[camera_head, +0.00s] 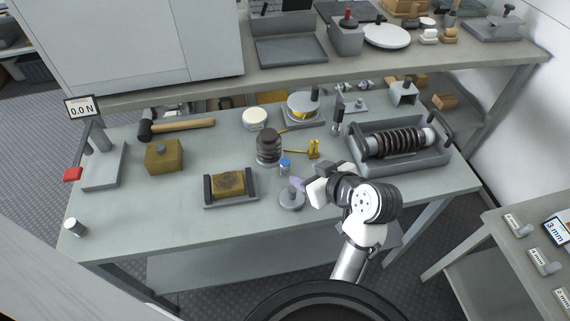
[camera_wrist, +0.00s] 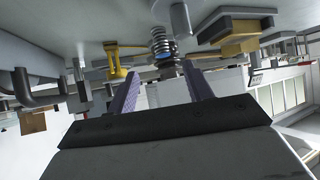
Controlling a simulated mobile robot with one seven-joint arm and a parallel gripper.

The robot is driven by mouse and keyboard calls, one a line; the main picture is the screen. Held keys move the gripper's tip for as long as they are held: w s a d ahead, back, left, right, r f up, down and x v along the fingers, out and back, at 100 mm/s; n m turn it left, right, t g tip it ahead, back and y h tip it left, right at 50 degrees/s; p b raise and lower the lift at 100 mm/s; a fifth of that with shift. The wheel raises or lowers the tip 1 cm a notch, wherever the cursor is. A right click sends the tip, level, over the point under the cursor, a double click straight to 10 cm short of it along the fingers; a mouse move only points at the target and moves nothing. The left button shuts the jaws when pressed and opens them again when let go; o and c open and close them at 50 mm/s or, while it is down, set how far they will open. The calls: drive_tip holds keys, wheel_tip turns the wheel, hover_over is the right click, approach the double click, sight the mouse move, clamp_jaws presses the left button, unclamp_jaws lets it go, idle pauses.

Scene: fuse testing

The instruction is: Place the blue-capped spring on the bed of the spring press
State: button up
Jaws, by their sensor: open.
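The blue-capped spring (camera_head: 285,166) stands upright on the table near its middle, just right of a dark ribbed piece. In the wrist view the coil and blue cap (camera_wrist: 163,45) show ahead of the fingertips, roughly between them. My gripper (camera_head: 298,184) is close to the spring, at its lower right in the head view. Its two purple fingers (camera_wrist: 161,72) are spread, with nothing held between them. What looks like the spring press (camera_head: 103,168) stands at the table's left end: a grey plate with a post, a red part and a 0.0 N display (camera_head: 82,108).
A dark ribbed piece (camera_head: 268,148) and a yellow bracket (camera_head: 313,149) stand close to the spring. A round grey base with a post (camera_head: 291,200) is beside my gripper. A brown block (camera_head: 164,157), a framed block (camera_head: 230,186) and a hammer (camera_head: 178,125) lie toward the press.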

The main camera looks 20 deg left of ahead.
sight(288, 165)
drive_tip(key=x, duration=0.6)
drive_tip(key=shift+p, duration=0.3)
drive_tip(key=p+x, duration=0.1)
drive_tip(key=x, duration=0.3)
drive_tip(key=shift+w+a+p, duration=0.1)
drive_tip(key=shift+a+p, duration=0.2)
drive_tip(key=shift+p, duration=0.05)
drive_tip(key=shift+w+a+f, duration=0.2)
drive_tip(key=shift+a+f, duration=0.05)
drive_tip(key=shift+f, duration=0.05)
clamp_jaws()
drive_tip(key=shift+r, duration=0.1)
